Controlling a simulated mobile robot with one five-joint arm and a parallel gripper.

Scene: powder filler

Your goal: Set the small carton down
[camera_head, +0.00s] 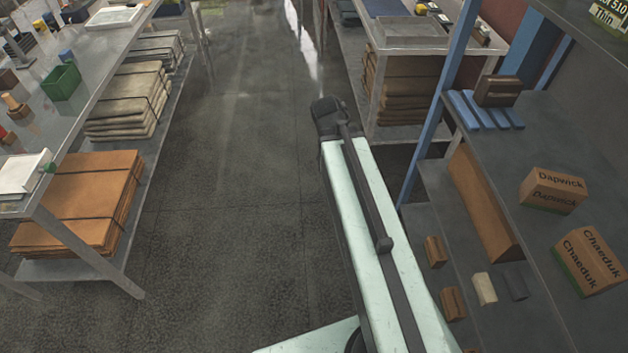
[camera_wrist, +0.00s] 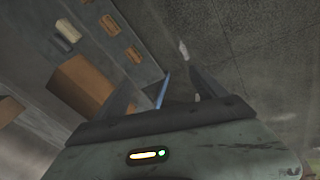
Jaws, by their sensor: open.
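Two small brown cartons rest on the grey shelf top (camera_head: 530,110) at the right in the head view. One is marked "Dapwick" (camera_head: 553,190) and the other "Chaeduk" (camera_head: 588,262). I cannot tell which one the task means. My gripper (camera_wrist: 168,84) shows in the wrist view with its two dark fingers apart and nothing visible between them. In the head view I cannot make out its fingers.
A lower shelf at the right holds a long brown box (camera_head: 485,205) and several small blocks. A left bench (camera_head: 125,45) carries a green bin (camera_head: 62,82), with stacked brown sacks (camera_head: 80,198) below. The floor aisle (camera_head: 235,190) between is clear.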

